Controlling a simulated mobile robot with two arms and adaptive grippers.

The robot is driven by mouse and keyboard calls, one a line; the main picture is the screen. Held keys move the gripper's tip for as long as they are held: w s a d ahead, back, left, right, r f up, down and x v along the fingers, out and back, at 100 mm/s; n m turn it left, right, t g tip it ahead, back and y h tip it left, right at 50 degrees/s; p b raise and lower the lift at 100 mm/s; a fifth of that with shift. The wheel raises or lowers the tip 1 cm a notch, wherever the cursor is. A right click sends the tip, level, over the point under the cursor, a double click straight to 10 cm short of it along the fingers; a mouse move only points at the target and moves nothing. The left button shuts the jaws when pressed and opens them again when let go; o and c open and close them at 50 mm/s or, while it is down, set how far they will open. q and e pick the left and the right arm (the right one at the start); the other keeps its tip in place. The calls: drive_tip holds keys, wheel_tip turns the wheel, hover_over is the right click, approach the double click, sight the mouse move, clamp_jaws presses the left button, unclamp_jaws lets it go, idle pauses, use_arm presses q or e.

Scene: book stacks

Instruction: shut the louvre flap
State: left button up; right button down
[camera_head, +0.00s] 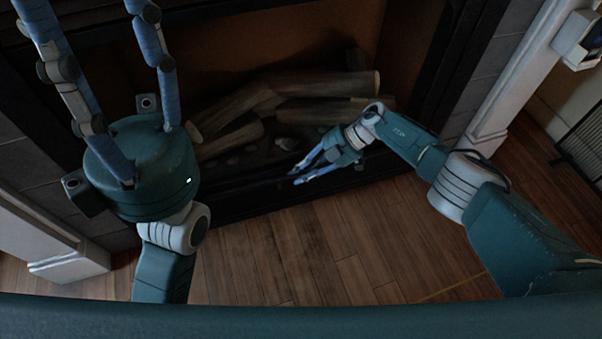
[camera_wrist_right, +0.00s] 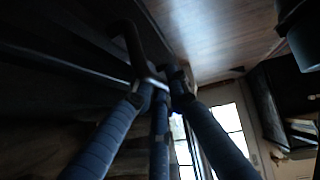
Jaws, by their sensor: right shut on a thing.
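The louvre flap seems to be the dark slatted panel (camera_wrist_right: 62,62) filling the upper left of the right wrist view; how far it stands open I cannot tell. A dark bent handle (camera_wrist_right: 133,48) stands out from it. My right gripper (camera_head: 299,174) is low at the front edge of the fireplace. In the wrist view its blue fingers (camera_wrist_right: 158,92) close together around the end of the handle. My left gripper (camera_head: 108,45) is raised at the left, its blue fingers spread apart and empty, with the tips partly out of frame.
Several logs (camera_head: 325,98) lie in the dark fireplace behind my right gripper. White pillars (camera_head: 512,90) flank the fireplace. The wooden floor (camera_head: 320,245) in front is clear. A dark rack (camera_head: 585,140) stands at the far right.

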drive_tip(key=c, duration=1.9)
unclamp_jaws()
drive_tip(key=shift+c, duration=0.2)
drive_tip(key=v, duration=1.2)
drive_tip(key=shift+a, duration=0.15)
